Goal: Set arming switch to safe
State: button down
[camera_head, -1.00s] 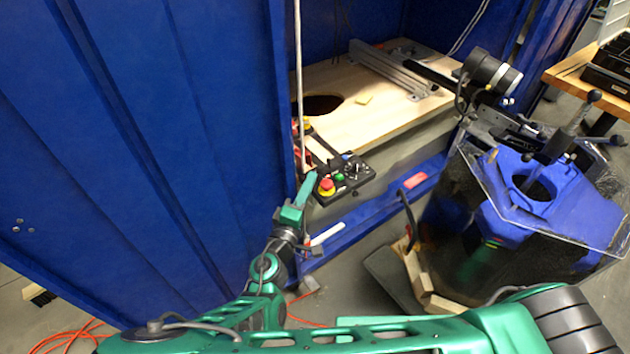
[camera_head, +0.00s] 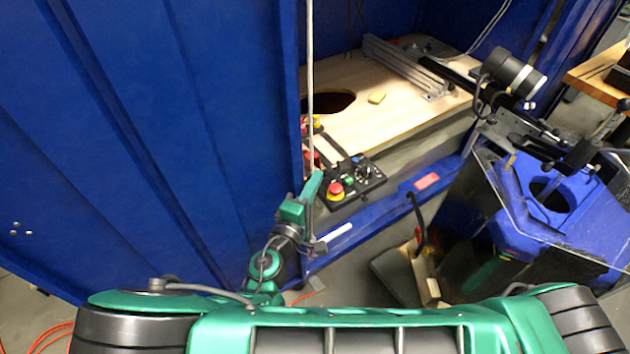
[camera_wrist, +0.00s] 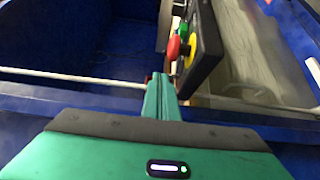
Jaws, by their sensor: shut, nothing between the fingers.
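A black control panel (camera_head: 355,187) lies at the front edge of the wooden board. It carries a red mushroom button (camera_head: 336,188) on a yellow base, a green button (camera_head: 349,181) and a dark knob (camera_head: 362,172). I cannot tell for certain which control is the arming switch or how it is set. My green gripper (camera_head: 314,184) is shut and empty, just left of the panel and apart from it. In the wrist view the shut fingers (camera_wrist: 160,96) point toward the space below the panel (camera_wrist: 207,42), whose red button (camera_wrist: 173,47) is close above them.
A blue tank wall (camera_head: 200,120) stands close left of my gripper. A thin pale pole (camera_head: 310,90) rises beside it and crosses the wrist view. The wooden board (camera_head: 400,120) has a dark hole (camera_head: 328,103). A blue-and-black machine (camera_head: 555,200) stands at right.

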dwell(0.3)
jog(key=r+v, duration=0.2)
jog(key=v, duration=1.1)
jog(key=shift+s+a+r, duration=0.2)
jog(key=shift+a+r, duration=0.15)
jog(key=w+d+r+m+g+h, duration=0.2)
jog(key=w+d+m+g+h, duration=0.25)
jog(key=d, duration=0.65)
jog(key=w+d+r+m+g+h, duration=0.1)
jog(key=w+d+r+m+g, duration=0.1)
jog(key=w+d+m+g, duration=0.65)
jog(key=s+d+r+g+y, duration=0.2)
jog(key=s+d, duration=0.1)
jog(key=d, duration=0.6)
jog(key=s+d+r+g+y, duration=0.15)
jog(key=s+d, duration=0.25)
jog(key=d, duration=0.4)
jog(key=s+d+r+m+y, duration=0.3)
jog(key=s+d, duration=0.3)
jog(key=s, duration=0.2)
jog(key=s+d+r+m+y, duration=0.4)
jog(key=s+d+r, duration=0.1)
jog(key=s, duration=0.4)
jog(key=shift+s+d+r+m+g+y, duration=0.25)
jog(key=shift+d+r+m+g+y, duration=0.05)
jog(key=shift+d+r+g+y, duration=0.1)
